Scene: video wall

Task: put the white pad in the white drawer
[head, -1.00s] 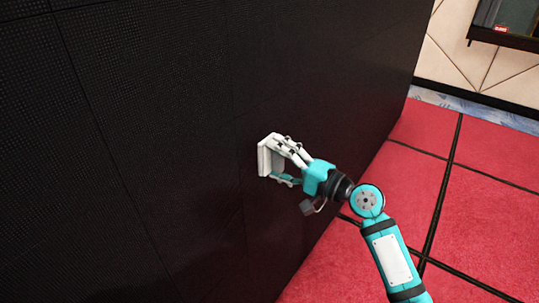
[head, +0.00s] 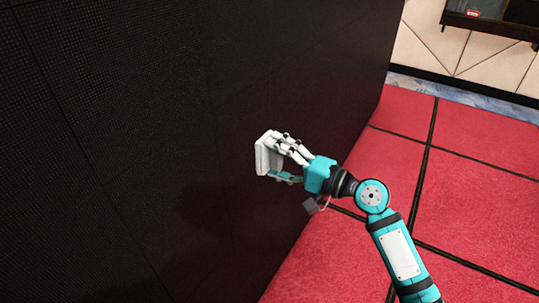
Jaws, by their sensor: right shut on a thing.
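The white pad (head: 262,157) is a small pale block near the middle of the head view. My right gripper (head: 275,158) is shut on it, with its white fingers around the pad's right side. The pad is in front of the black panelled wall; whether it touches the wall I cannot tell. My left gripper is not in view. No white drawer shows in the view.
The black video wall (head: 130,110) fills the left and middle. Red floor panels with dark seams (head: 475,200) lie clear at the right. A cream wall (head: 480,60) with a dark framed unit (head: 495,18) stands at the upper right.

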